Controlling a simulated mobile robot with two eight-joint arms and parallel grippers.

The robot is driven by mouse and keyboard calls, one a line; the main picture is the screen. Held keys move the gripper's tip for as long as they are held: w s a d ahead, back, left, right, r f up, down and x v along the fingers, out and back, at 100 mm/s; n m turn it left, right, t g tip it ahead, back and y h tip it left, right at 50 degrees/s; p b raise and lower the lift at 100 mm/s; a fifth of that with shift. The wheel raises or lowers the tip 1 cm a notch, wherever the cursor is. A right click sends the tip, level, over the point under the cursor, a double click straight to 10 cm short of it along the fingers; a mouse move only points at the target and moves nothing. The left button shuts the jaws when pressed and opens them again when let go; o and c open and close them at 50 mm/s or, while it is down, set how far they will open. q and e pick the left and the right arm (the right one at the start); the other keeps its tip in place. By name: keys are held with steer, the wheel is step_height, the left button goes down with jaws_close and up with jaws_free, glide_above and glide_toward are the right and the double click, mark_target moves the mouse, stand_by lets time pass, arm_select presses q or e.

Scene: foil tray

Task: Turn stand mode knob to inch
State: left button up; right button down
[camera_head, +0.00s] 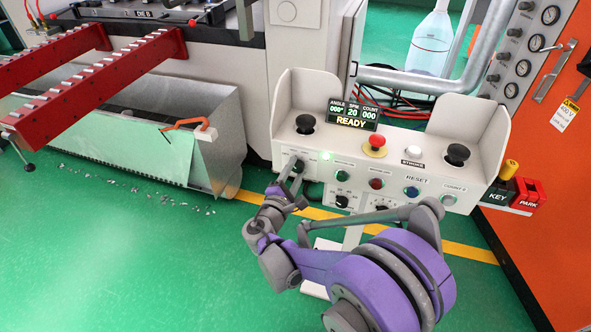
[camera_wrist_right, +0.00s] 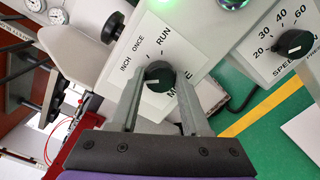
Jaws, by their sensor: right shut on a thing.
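The stand mode knob (camera_wrist_right: 160,76) is a dark round knob on a white plate marked INCH, ONCE, RUN and MODE in the right wrist view. Its pale pointer mark is on its left side, the side of the INCH label (camera_wrist_right: 125,63); I cannot tell whether it lines up exactly. My right gripper (camera_wrist_right: 160,85) has a finger on either side of the knob and is shut on it. In the head view my right gripper (camera_head: 295,172) is at the left end of the grey control stand (camera_head: 318,134), largely hiding the knob. My left gripper is out of view.
A speed knob (camera_wrist_right: 294,43) is beside the mode plate. The stand also carries a red emergency button (camera_head: 375,142), black palm buttons (camera_head: 457,154) and a display (camera_head: 353,114) reading READY. A metal bin (camera_head: 215,115) stands at the left.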

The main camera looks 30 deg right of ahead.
steer(key=shift+m+p, duration=0.45)
steer(key=shift+m, duration=1.35)
steer(key=shift+c, duration=1.8)
jaws_free()
steer(key=shift+a, duration=0.1)
steer(key=p+v, duration=0.1)
steer(key=v, duration=0.9)
steer(key=shift+s+a, duration=0.2)
steer(key=shift+s, duration=0.1)
